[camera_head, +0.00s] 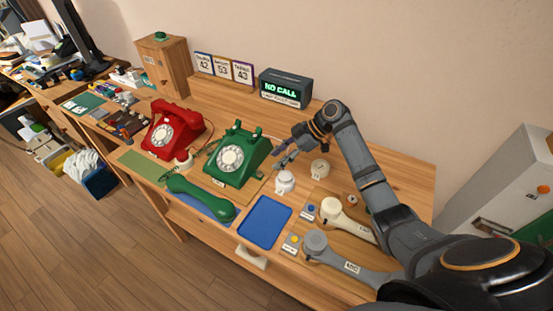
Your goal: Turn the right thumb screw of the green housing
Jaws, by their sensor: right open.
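The green housing (239,157) is a green dial phone body with a pale dial, standing in the middle of the desk. Its green handset (200,198) lies in front of it, off the cradle. The right thumb screw is too small to make out; the housing's right side is close to my gripper. My right gripper (279,158) is open just right of the housing, its fingers pointing left and down toward that side. I cannot tell whether it touches the housing. My left gripper is not in view.
A red phone (174,128) stands left of the housing. A white round part (285,181) and a beige one (320,169) sit near my gripper. A blue tray (264,221) lies in front. A display box (285,88) reads NO CALL.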

